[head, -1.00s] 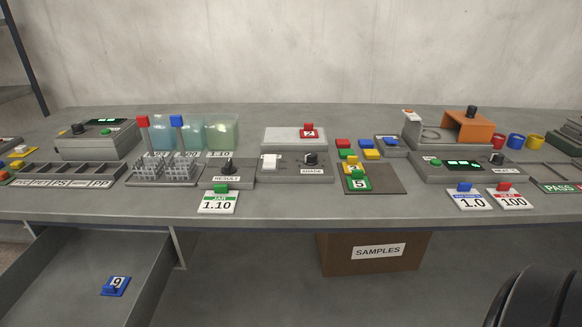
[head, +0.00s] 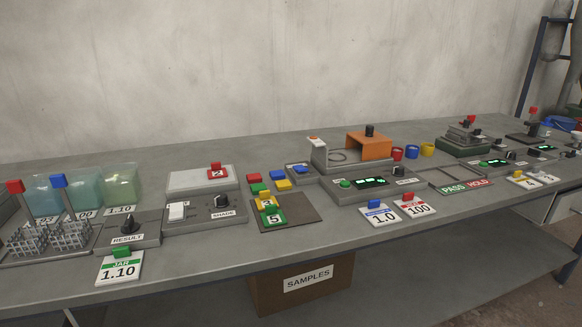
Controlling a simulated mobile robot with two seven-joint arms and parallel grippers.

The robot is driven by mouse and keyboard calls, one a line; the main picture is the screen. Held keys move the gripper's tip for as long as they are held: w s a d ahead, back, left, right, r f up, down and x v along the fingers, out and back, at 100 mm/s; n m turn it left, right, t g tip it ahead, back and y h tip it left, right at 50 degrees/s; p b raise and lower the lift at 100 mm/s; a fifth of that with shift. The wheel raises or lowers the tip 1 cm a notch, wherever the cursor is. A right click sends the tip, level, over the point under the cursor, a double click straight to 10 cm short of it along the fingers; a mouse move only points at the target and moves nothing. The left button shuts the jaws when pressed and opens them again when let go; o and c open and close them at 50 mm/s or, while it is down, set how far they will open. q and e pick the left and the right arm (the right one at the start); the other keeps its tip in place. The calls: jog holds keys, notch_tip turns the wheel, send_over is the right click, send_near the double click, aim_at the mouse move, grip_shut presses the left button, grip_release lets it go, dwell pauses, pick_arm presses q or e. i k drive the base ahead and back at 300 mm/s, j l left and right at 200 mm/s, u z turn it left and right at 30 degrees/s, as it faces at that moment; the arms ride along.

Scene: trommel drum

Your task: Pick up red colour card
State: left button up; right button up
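A red card marked 2 (head: 220,173), with a red grip block on top, lies on the pale top of the shade box (head: 200,180). A yellow card (head: 267,202) and a green card marked 5 (head: 274,217) lie on the dark mat (head: 298,210) to its right. A white card marked 100 (head: 412,208) with a red grip block lies near the front edge, beside a 1.0 card (head: 381,214) with a blue grip. Neither of my grippers is in view.
Coloured blocks (head: 283,185) sit behind the mat. A 1.10 jar card (head: 119,268) lies at the front left. An orange-hooded device (head: 368,146) and PASS/HOLD trays (head: 466,187) stand to the right. A SAMPLES box (head: 305,282) is below the table.

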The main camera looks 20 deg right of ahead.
aim_at(216, 172)
jog(key=z, duration=1)
jog(key=j+z, duration=0.1)
jog(key=z, duration=0.4)
jog(key=i+z, duration=0.1)
jog(key=z, duration=0.4)
jog(key=j+z, duration=0.1)
jog(key=z, duration=0.9)
jog(key=j+z, duration=0.1)
jog(key=z, duration=0.4)
jog(key=k+j+z, duration=0.15)
jog(key=z, duration=0.85)
jog(key=k+u, duration=0.15)
jog(key=u, duration=0.3)
jog(key=k+j+u, duration=0.1)
jog(key=u, duration=0.8)
jog(key=j+u, duration=0.15)
jog(key=u, duration=0.7)
jog(key=j+u, duration=0.15)
jog(key=u, duration=0.75)
jog(key=j+u, duration=0.1)
jog(key=u, duration=0.75)
jog(key=z, duration=0.45)
jog(key=k+j+z, duration=0.1)
jog(key=z, duration=0.3)
jog(key=k+j+z, duration=0.15)
jog(key=z, duration=0.2)
jog(key=k+z, duration=0.15)
jog(key=z, duration=0.25)
